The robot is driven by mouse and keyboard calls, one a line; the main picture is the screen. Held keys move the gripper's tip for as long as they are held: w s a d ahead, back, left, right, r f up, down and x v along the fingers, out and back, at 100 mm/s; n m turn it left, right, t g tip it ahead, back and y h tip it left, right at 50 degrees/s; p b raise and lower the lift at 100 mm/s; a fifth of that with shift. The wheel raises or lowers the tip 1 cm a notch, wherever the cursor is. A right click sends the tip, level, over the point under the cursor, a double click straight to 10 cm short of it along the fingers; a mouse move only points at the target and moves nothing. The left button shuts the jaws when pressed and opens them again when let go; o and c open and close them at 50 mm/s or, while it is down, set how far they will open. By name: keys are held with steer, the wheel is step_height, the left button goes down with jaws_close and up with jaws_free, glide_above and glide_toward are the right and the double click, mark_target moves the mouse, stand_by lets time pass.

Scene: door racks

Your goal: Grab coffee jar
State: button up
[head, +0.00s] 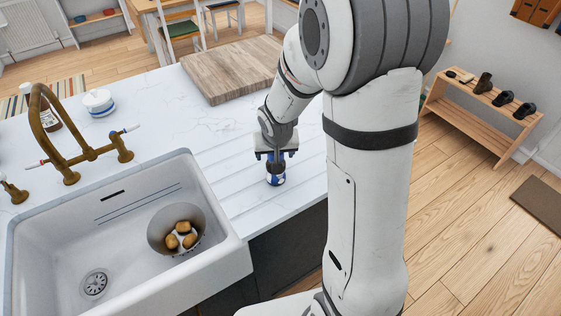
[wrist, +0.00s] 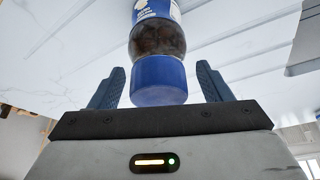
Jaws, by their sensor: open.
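The coffee jar (head: 275,179) stands on the white marble counter to the right of the sink in the head view, partly hidden under my gripper. In the wrist view the coffee jar (wrist: 157,80) has a blue lid, a clear body with brown contents and a blue and white label. My gripper (head: 276,154) is directly above the jar and points down. In the wrist view my gripper (wrist: 160,88) is open, with one blue finger on each side of the lid. A gap shows between each finger and the lid.
The white sink (head: 50,220) holds a pot (head: 158,229) with several brown items. A brass tap (head: 75,155) stands behind it, beside a small white bowl (head: 98,103). A wooden board (head: 235,68) lies behind my gripper. The counter around the jar is clear.

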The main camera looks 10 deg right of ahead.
steer(key=c, duration=1.3)
